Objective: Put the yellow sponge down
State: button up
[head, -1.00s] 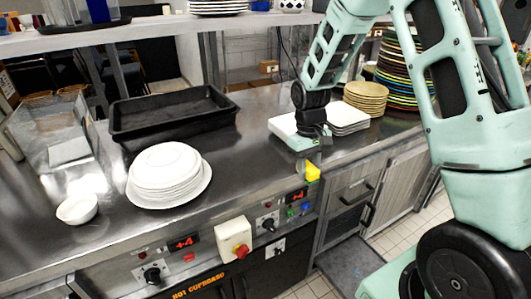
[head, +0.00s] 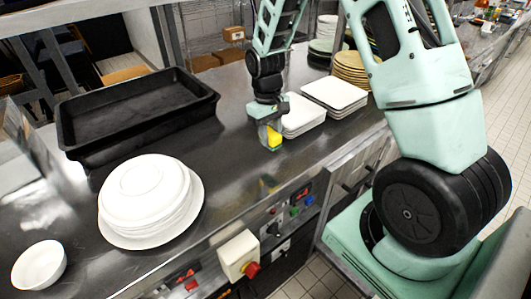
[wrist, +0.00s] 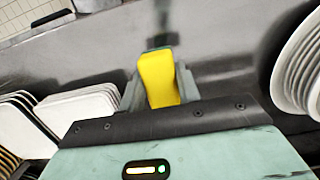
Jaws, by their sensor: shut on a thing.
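The yellow sponge (head: 273,137) is held in my gripper (head: 270,138) over the steel counter, near its front edge. The wrist view shows the yellow sponge (wrist: 157,78) upright between the two grey fingers of my gripper (wrist: 158,88), which are shut on it. Bare counter (wrist: 215,45) lies beyond the sponge in the wrist view. I cannot tell exactly how high the sponge is above the counter.
White square plates (head: 300,117) stand in stacks just right of my gripper. A stack of round white plates (head: 150,200), a white bowl (head: 38,266) and a black tray (head: 140,115) are to the left. Counter between the round plates and my gripper is clear.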

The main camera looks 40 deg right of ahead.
aim_at(272, 164)
jog(key=shift+f+p, duration=0.85)
jog(key=shift+f, duration=3.05)
jog(key=shift+f, duration=0.15)
jog(key=o, duration=0.9)
jog(key=shift+o, duration=0.2)
